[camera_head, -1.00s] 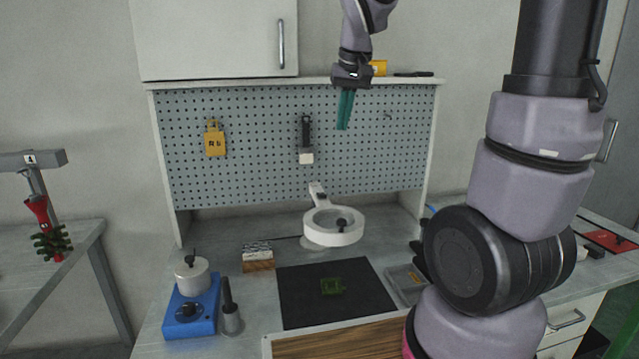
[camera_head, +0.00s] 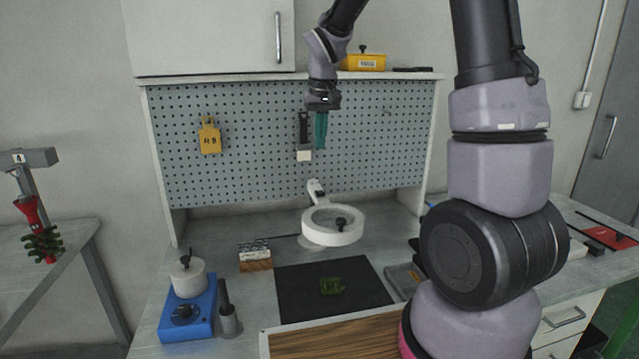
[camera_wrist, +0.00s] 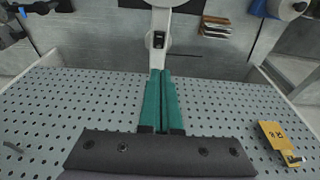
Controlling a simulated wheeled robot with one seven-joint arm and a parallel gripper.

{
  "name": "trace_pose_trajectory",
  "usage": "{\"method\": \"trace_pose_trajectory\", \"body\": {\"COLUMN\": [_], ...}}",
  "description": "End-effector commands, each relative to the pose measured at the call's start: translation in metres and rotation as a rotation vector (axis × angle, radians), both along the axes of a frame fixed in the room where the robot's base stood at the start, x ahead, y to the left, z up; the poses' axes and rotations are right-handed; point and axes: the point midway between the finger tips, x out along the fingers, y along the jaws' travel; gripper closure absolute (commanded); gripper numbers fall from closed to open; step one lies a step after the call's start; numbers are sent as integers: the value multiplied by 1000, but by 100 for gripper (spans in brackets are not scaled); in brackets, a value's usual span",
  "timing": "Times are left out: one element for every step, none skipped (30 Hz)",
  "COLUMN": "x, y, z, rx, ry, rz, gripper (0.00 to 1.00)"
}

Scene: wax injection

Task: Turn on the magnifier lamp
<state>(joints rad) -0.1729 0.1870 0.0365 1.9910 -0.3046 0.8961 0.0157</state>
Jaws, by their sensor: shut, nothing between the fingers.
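The white magnifier lamp (camera_head: 331,228) stands at the back of the bench, its ring head level above the bench top and its short arm reaching back toward the pegboard. In the wrist view the lamp's white arm (camera_wrist: 160,20) shows at top centre, with a small black switch (camera_wrist: 158,40) on it, just beyond the fingertips in the picture. My gripper (camera_head: 320,147) has green fingers pointing down, held in front of the pegboard and above the lamp, apart from it. The closed fingers also show in the wrist view (camera_wrist: 161,74), with nothing between them.
The pegboard (camera_head: 250,130) carries a yellow tag (camera_head: 209,136) and a black-handled brush (camera_head: 303,140). A blue-based pot unit (camera_head: 188,308) stands at left. A black mat (camera_head: 300,300) with a green piece (camera_head: 331,286) lies in front of the lamp.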

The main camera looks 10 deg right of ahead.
Motion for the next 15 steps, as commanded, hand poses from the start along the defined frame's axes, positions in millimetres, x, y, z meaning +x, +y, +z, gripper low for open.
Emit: {"method": "trace_pose_trajectory", "body": {"x": [0,1,2,4,5,7,8,9,11,12,14,15,16,18,15], "y": [0,0,0,0,0,0,0,0,0,0,0,0,0,0,0], "z": [-8,-13,-20,-26,-32,-41,-47,-54,-63,-69,-75,-83,-89,-94,-100], "rx": [-1,-1,-1,-1,-1,-1,-1,-1,-1,-1,-1,-1,-1,-1,-1], "ry": [5,5,6,6,6,6,6,7,7,6,6,6,6,5,5], "rz": [0,0,-1,-1,-1,0,1,0,-1,-1,0,0,-1,-1,0], "gripper": [100,100,100,100,100,100,100,100,100,100,100,100,100,100,100]}}
